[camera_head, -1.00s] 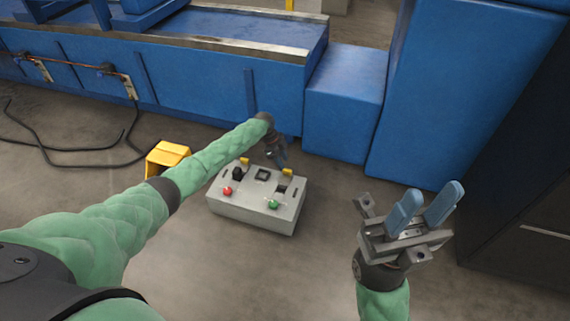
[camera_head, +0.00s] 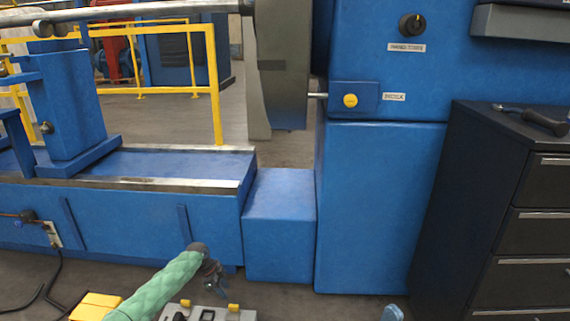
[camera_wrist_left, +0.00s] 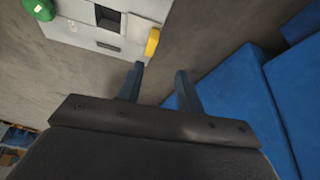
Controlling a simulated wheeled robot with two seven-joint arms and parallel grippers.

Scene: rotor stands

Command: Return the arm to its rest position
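My left arm comes in from the lower left in the head view. Its gripper (camera_head: 222,290) is just above the grey control box (camera_head: 240,316), which is cut off by the bottom edge. In the left wrist view the two fingers (camera_wrist_left: 160,72) are apart with nothing between them. I cannot tell whether the gripper touches the box. Only a blue fingertip of my right gripper (camera_head: 392,313) shows at the bottom edge.
A large blue machine (camera_head: 375,200) with a long bed (camera_head: 120,215) stands ahead. A dark drawer cabinet (camera_head: 480,200) is at right, with tools on top. A yellow object (camera_head: 95,306) and black cables (camera_head: 48,285) lie at lower left. Yellow railing (camera_head: 215,85) stands behind.

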